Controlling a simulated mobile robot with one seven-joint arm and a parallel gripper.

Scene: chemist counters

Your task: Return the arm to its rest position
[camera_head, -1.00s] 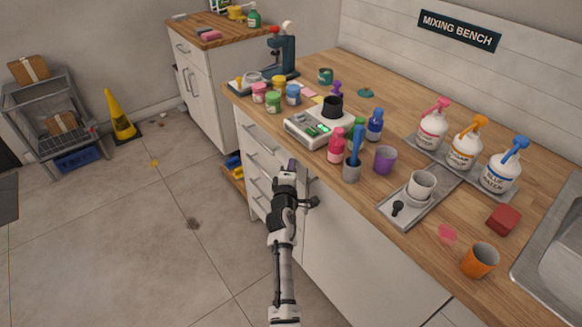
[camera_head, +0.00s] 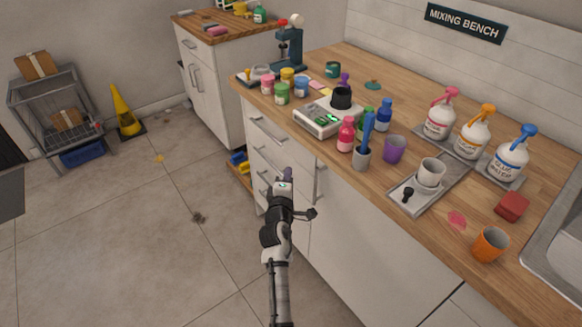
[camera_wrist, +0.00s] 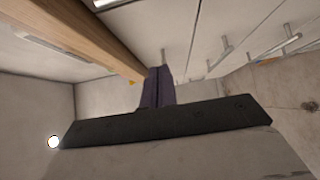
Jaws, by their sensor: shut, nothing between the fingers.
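My gripper (camera_head: 287,175) is at the end of my arm, in front of the white drawers below the counter edge. Its dark purple fingers are together and hold nothing. In the wrist view my gripper (camera_wrist: 158,88) points past the underside of the wooden counter edge (camera_wrist: 85,35), with the drawer fronts and their handles on the right. My arm rises from the bottom of the head view, over the floor and apart from the counter top.
The mixing bench (camera_head: 440,225) carries a scale (camera_head: 330,117), jars, cups, a metal tray (camera_head: 405,202) and pump bottles (camera_head: 472,132). Drawer handles (camera_head: 268,130) stick out close to my gripper.

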